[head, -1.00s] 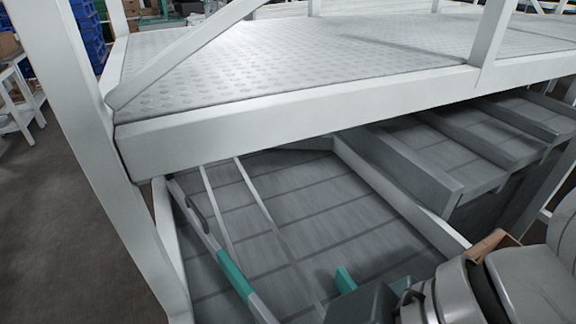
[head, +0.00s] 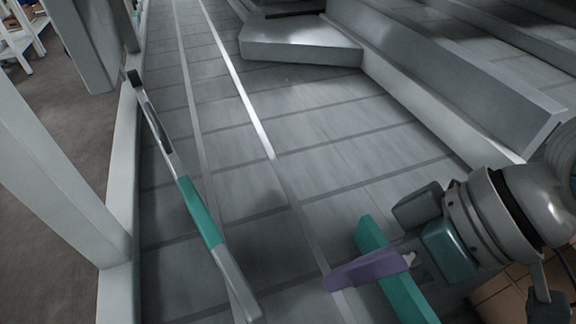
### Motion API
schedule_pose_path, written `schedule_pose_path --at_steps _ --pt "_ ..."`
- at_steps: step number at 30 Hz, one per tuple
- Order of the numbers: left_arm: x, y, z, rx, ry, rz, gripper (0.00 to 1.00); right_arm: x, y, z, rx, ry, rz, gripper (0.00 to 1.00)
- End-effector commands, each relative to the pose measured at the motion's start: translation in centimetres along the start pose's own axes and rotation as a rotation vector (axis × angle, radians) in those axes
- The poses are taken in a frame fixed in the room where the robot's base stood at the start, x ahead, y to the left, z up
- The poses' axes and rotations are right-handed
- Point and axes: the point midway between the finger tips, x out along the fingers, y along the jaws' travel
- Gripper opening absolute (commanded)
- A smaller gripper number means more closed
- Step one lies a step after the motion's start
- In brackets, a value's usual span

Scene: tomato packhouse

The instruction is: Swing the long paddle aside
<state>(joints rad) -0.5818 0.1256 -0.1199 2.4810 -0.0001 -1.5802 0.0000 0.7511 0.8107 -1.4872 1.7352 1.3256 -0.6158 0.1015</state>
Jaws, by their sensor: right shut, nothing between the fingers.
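A long, thin grey paddle with a teal band (head: 201,212) lies along the left side of the grey slatted belt (head: 330,180). Its upper end is at the left side rail, and it slants down and right towards the bottom of the view. My right gripper (head: 335,284) comes in from the right with its purple fingers shut and empty. It is to the right of the long paddle, with a clear gap between them. A separate teal bar (head: 404,298) passes beneath the fingers; whether they touch it I cannot tell. My left gripper is out of view.
Thin metal strips (head: 246,99) run along the belt. A white side rail (head: 121,170) and a white post (head: 55,160) bound the left. A grey angled block (head: 300,45) stands at the far end. A grey side wall (head: 440,65) bounds the right.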

Motion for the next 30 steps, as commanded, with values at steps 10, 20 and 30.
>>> schedule_pose_path --at_steps 10,20,30 --pt "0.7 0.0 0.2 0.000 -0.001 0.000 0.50 5.1 -2.3 0.0 -0.003 -0.001 -0.003 0.00" --pt "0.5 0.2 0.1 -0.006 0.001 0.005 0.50 6.0 -3.6 0.1 -0.001 -0.001 0.000 0.00" --pt "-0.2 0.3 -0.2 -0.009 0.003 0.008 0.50 6.2 -4.2 -0.1 0.005 0.000 0.002 0.00"
